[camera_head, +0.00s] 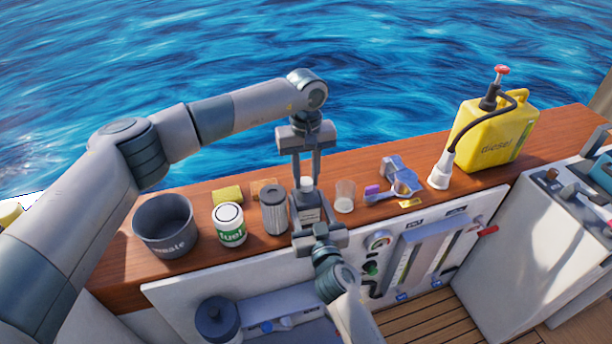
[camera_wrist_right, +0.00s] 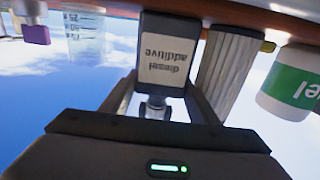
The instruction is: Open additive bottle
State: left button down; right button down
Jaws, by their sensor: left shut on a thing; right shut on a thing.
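The additive bottle (camera_head: 308,214) is a dark bottle with a white label, standing on the wooden ledge. In the right wrist view the bottle (camera_wrist_right: 166,62) appears upside down, with its label reading "diesel additive". Its pale cap (camera_head: 306,184) shows at the top. My left gripper (camera_head: 305,182) comes down from above and is shut on the cap. My right gripper (camera_head: 312,226) reaches up from the front and is shut on the bottle body. The contact points of the fingers are partly hidden.
A filter cartridge (camera_head: 274,210) and a fuel can (camera_head: 230,225) stand close left, with a dark pot (camera_head: 165,226) beyond. A clear beaker (camera_head: 345,195) is close right. Farther right are a purple-handled tool (camera_head: 373,194) and a yellow diesel canister (camera_head: 495,138). A yellow sponge (camera_head: 227,194) lies behind.

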pick_arm(q)
jog(key=n, duration=1.1)
jog(key=shift+n, duration=0.4)
jog(key=n, duration=1)
jog(key=shift+n, duration=0.3)
jog(key=n, duration=0.5)
jog(key=shift+n, duration=0.4)
jog(key=n, duration=0.6)
jog(key=shift+r, duration=0.1)
jog(key=n, duration=1.1)
jog(key=shift+r, duration=0.3)
